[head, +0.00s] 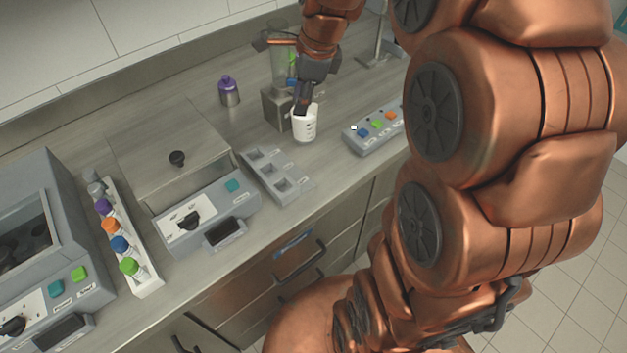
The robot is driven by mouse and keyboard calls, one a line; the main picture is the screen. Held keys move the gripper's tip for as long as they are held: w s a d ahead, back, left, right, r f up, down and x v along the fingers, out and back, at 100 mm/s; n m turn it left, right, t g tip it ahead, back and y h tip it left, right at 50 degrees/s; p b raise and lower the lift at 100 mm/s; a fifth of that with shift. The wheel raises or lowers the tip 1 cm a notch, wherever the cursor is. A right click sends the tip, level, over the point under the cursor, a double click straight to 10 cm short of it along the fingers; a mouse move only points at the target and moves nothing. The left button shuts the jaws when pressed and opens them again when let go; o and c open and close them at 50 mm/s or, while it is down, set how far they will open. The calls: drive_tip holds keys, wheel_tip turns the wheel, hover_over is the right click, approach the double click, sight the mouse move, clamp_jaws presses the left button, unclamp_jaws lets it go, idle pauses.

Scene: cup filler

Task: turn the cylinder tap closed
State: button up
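A clear cylinder (281,68) stands behind my wrist on a grey block-shaped base (272,108). A green part (292,58) shows at the cylinder's right side, and a small blue part shows low beside my gripper. I cannot tell which part is the tap or how it is turned. My gripper (301,107) points down in front of the base, right at the rim of a white cup (305,127) with dark markings. The cup stands upright on the counter. My fingertips are small and dark, and I cannot tell whether they touch the cup or the tap.
A button panel (371,131) lies to the right and a grey slotted holder (277,178) to the left. A purple-capped bottle (229,91) stands behind. A rack of colour-capped bottles (143,288) and machines fill the left. My arm covers the right side.

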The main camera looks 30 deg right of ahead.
drive_tip(key=s+a+f+n+g, duration=0.1)
drive_tip(key=s+a+f+n, duration=0.1)
drive_tip(key=s+n, duration=0.5)
drive_tip(key=s+a+f+n+g+b, duration=0.1)
drive_tip(key=s+a+f+n, duration=0.2)
drive_tip(key=s+n, duration=0.4)
drive_tip(key=shift+s+a+g+h, duration=0.4)
drive_tip(key=shift+s+a, duration=0.15)
drive_tip(key=shift+s, duration=0.5)
drive_tip(key=shift+s, duration=0.1)
